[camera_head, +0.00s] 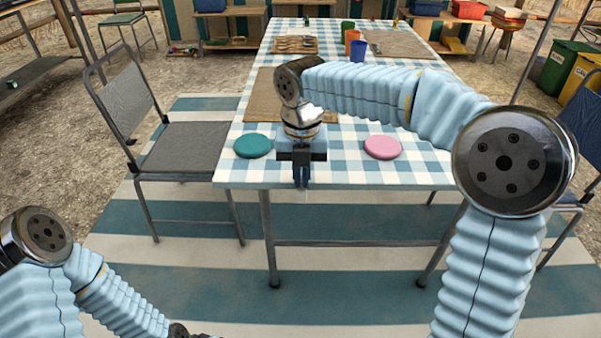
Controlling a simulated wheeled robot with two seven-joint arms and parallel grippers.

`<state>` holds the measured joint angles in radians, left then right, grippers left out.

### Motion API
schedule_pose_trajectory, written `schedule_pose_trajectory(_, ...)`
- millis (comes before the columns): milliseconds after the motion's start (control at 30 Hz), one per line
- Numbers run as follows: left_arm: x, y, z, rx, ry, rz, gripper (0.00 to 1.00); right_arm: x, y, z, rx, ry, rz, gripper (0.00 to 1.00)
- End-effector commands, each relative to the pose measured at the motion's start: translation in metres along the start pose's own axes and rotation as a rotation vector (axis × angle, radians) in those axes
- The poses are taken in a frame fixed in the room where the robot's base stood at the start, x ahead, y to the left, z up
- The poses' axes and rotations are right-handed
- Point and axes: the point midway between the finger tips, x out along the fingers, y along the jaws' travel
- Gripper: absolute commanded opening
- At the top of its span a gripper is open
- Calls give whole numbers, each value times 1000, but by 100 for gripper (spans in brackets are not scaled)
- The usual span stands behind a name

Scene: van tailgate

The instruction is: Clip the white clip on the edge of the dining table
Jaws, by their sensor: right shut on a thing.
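The dining table (415,178) has a blue and white checked cloth, and its near edge faces me. My right gripper (301,180) points down at this near edge, left of its middle. Its fingers are shut and their tips are level with the edge. The white clip cannot be made out; the fingers hide what they hold. I cannot tell whether it touches the table edge.
A teal disc (253,146) and a pink disc (382,147) lie either side of my right gripper. Cups, including a blue one (358,50), stand farther back. A grey folding chair (178,146) stands at the left. The striped mat (340,275) is clear in front.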

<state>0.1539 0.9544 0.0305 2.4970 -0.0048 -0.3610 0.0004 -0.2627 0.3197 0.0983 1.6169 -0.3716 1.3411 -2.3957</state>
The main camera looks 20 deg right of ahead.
Motion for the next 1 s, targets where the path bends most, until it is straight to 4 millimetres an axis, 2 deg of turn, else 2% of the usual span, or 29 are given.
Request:
schedule_pose_trajectory(533,0,0,0,0,0,0,37,0,0,14,2,1,0,0)
schedule_pose_trajectory(1000,0,0,0,0,0,0,37,0,0,16,1,0,0,0)
